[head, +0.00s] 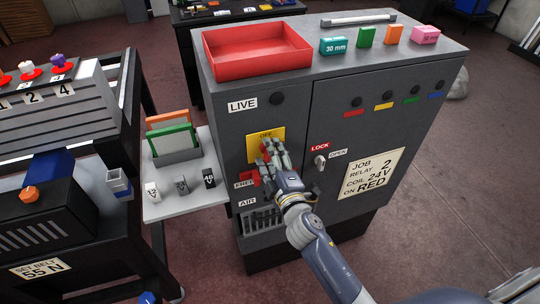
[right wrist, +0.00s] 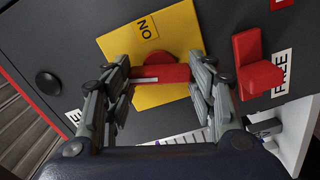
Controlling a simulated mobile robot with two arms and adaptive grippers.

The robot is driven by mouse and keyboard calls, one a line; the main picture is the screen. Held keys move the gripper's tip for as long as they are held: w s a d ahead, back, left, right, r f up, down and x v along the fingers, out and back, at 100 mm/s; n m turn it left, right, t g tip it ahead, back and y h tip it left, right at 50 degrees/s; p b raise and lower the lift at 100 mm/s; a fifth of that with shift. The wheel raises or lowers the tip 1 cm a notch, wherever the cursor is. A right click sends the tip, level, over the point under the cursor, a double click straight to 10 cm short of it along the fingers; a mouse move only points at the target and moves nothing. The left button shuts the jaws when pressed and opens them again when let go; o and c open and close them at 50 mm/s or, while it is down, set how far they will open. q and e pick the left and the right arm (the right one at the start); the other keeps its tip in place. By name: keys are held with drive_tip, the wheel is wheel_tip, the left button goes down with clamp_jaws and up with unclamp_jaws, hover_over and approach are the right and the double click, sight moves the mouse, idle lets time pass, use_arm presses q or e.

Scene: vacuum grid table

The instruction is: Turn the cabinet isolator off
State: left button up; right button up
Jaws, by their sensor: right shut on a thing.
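The grey cabinet (head: 400,100) stands in the middle of the head view. Its yellow isolator plate (head: 254,153) carries an OFF label at the top edge. The plate also shows in the right wrist view (right wrist: 170,35), with an ON label. A red isolator handle (right wrist: 160,74) with a white line sits on the plate. My right gripper (head: 272,152) is shut on this handle; in the right wrist view its fingers (right wrist: 158,85) lie on either side of it. The fingers partly hide the handle in the head view. My left gripper is not in view.
A second red handle (right wrist: 255,65) by the FREE label sits beside the plate. A lock switch (head: 320,162) is to the right. A red tray (head: 255,62) and several small boxes stand on top. A white side shelf (head: 170,208) adjoins the cabinet's left side.

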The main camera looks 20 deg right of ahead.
drive_tip(key=shift+n, duration=1.6)
drive_tip(key=shift+f, duration=0.1)
drive_tip(key=o, duration=1)
drive_tip(key=shift+o, duration=0.2)
drive_tip(key=shift+s, duration=0.1)
drive_tip(key=s, duration=1.2)
drive_tip(key=shift+d, duration=0.15)
drive_tip(key=shift+w, duration=0.1)
